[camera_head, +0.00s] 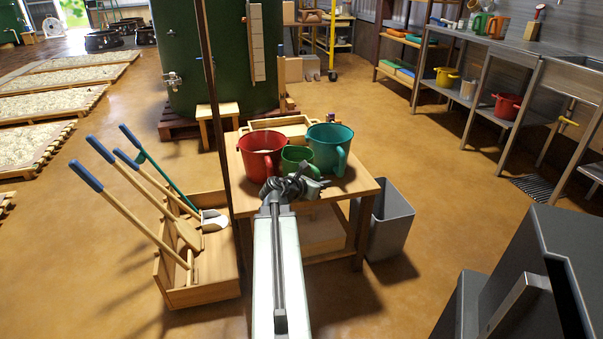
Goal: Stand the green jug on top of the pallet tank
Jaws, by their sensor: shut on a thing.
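The green jug (297,155) is the smallest of three jugs on a wooden table, upright between a red jug (262,152) and a teal jug (329,146). My gripper (294,182) is at the near side of the green jug, shut on it, apparently at its handle. The jaws hide the jug's lower front, so I cannot tell whether its base touches the table. A large dark green tank (185,60) with a tap stands on a pallet (178,127) behind the table. Its top is out of view.
The table (355,186) also bears a shallow wooden tray (290,127). A thin dark post (217,110) rises at its left. A wooden box of long-handled tools (215,262) stands left, a grey bin (392,222) right. Open floor (440,190) lies further right.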

